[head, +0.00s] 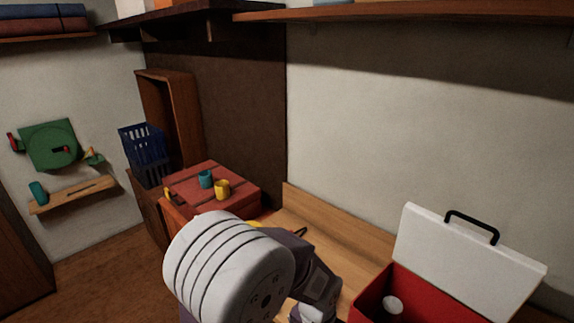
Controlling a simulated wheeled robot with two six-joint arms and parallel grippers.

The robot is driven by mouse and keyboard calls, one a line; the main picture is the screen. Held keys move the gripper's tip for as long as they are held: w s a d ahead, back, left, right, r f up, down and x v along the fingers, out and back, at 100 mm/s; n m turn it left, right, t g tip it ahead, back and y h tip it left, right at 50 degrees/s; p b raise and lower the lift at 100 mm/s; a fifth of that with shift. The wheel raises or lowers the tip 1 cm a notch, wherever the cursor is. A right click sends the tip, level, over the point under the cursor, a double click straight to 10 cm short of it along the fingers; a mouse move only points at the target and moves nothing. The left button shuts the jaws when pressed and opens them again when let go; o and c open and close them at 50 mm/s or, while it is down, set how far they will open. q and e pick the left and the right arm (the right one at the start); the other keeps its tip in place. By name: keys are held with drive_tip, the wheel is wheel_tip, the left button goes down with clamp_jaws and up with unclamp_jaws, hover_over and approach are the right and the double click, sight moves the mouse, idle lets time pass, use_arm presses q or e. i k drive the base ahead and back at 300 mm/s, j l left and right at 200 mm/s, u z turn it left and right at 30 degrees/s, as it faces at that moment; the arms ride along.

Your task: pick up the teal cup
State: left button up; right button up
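The teal cup (206,178) stands upright on a red, box-like surface (238,180) with dark strips, left of the middle of the head view. A yellow mug (222,190) stands just in front of it and to its right. No gripper is around or touching the cup. One of my arms fills the lower middle of the view, below and in front of the red surface. I see no fingertips of either gripper. The arm hides the front right part of the red surface.
A blue basket (142,143) stands left of the red surface. A wall shelf (75,194) holds another teal object (38,192). A red cooler box (400,296) with its white lid (468,260) raised is at lower right. A wooden shelf (420,12) overhangs above.

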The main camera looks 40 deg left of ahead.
sight(206, 181)
drive_tip(key=j+u, duration=0.1)
drive_tip(key=u, duration=0.35)
drive_tip(key=j+u, duration=0.1)
drive_tip(key=u, duration=0.8)
drive_tip(key=l+u, duration=0.15)
drive_tip(key=u, duration=0.15)
drive_tip(key=k+u, duration=0.15)
drive_tip(key=u, duration=0.15)
drive_tip(key=l, duration=0.1)
